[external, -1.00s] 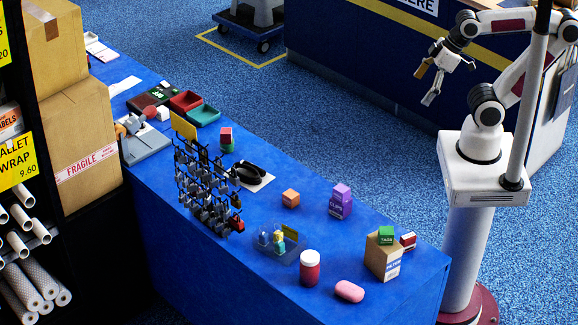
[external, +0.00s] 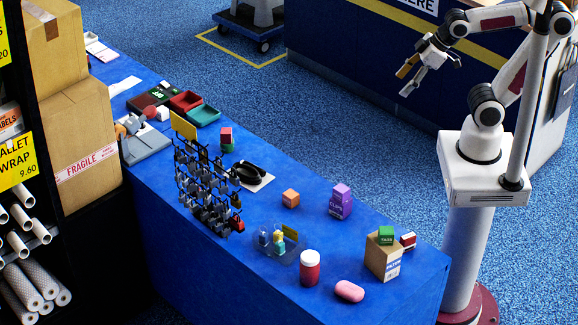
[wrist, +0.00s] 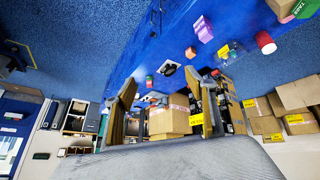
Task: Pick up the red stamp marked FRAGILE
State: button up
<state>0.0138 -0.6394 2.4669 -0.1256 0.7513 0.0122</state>
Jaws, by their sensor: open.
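No FRAGILE marking on a stamp is readable in these frames. Small red pieces (external: 237,223) show at the right side of a dark wire rack (external: 200,180) on the blue counter, and a red and white block (external: 408,240) stands beside a small carton; I cannot tell whether any of these is the stamp. My gripper (external: 406,81) is open and empty, raised over the floor beyond the counter, far from these things. In the wrist view my gripper (wrist: 172,80) shows its two fingers spread apart.
Open air surrounds my gripper.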

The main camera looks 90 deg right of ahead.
jog(key=w+d+n+t, duration=0.3)
jog(key=w+n+t, duration=0.15)
jog(key=w, duration=1.65)
jog(key=w+a+f+n+y, duration=0.5)
jog(key=w+a+f+n, duration=0.2)
jog(key=w+a+f, duration=0.25)
jog(key=s+a+f+n+g+y, duration=0.5)
jog(key=a+f+g+y, duration=0.15)
jog(key=a+f, duration=0.35)
jog(key=s+a+f+n+g+y, duration=0.1)
jog(key=s+a+f+g, duration=0.1)
jog(key=s, duration=0.5)
jog(key=s+a+f+n+g+y, duration=0.2)
jog(key=s+f+g, duration=0.3)
jog(key=s+f, duration=0.2)
jog(key=s+a+f+n+g+y, duration=0.1)
jog(key=s+a+f+n+g, duration=0.1)
jog(key=s+f, duration=0.3)
jog(key=shift+s+a+f+n+g+y, duration=0.1)
jog(key=shift+s+n+g+y, duration=0.2)
jog(key=shift+s, duration=0.35)
jog(key=shift+s+a+m+g+y, duration=0.1)
jog(key=shift+s+g, duration=0.3)
jog(key=shift+s, duration=0.2)
jog(key=shift+s+f, duration=0.15)
jog(key=shift+s, duration=0.05)
jog(key=shift+a, duration=0.1)
jog(key=shift+x, duration=1.2)
